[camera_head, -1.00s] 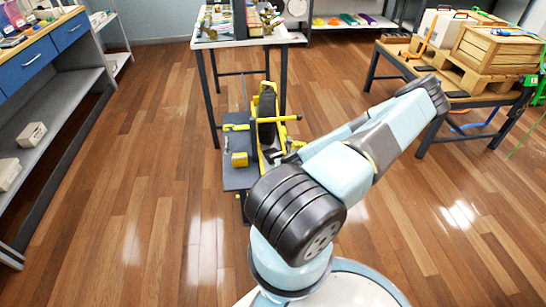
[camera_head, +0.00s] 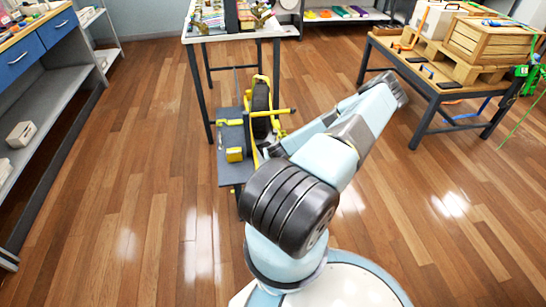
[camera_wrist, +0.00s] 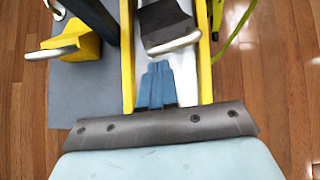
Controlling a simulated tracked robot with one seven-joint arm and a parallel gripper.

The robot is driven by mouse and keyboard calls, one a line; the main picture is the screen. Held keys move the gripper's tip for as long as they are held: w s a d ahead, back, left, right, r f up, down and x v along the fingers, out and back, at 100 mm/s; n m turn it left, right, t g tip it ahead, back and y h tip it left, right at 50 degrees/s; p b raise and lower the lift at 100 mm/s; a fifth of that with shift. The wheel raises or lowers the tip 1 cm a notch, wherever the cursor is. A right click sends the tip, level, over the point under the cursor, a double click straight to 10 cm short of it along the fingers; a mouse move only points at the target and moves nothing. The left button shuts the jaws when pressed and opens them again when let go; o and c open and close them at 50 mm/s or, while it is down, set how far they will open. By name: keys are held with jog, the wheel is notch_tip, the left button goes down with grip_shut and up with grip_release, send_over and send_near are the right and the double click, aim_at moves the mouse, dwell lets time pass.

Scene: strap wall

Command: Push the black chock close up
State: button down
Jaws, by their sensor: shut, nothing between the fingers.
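The black chock (camera_wrist: 166,22) is at the top of the wrist view, a dark block with a pale metal handle (camera_wrist: 174,41) across its near side. It sits in a pale channel between two yellow rails. My gripper (camera_wrist: 158,66) shows as blue fingers held together, empty, over the channel just short of the chock's near side. I cannot tell whether they touch it. In the head view my arm hides the gripper, and I cannot make out the black chock. A black wheel (camera_head: 261,107) stands in the yellow stand there.
A yellow block (camera_wrist: 76,40) with a handle sits on a grey plate (camera_wrist: 85,95) left of the channel. A white-topped table (camera_head: 215,36) stands behind the stand. A wooden table (camera_head: 425,75) with crates is at the right, a shelf at the left. Floor between is clear.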

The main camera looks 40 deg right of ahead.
jog(key=shift+w+d, duration=0.15)
jog(key=shift+w, duration=0.15)
jog(key=shift+w+d, duration=0.3)
jog(key=shift+w, duration=0.3)
jog(key=shift+w+d, duration=0.3)
jog(key=shift+w, duration=0.3)
jog(key=shift+w+d, duration=0.3)
jog(key=shift+w, duration=0.3)
jog(key=s+a+f+v, duration=0.1)
jog(key=f+v, duration=0.1)
jog(key=v, duration=1.1)
jog(key=shift+s, duration=0.35)
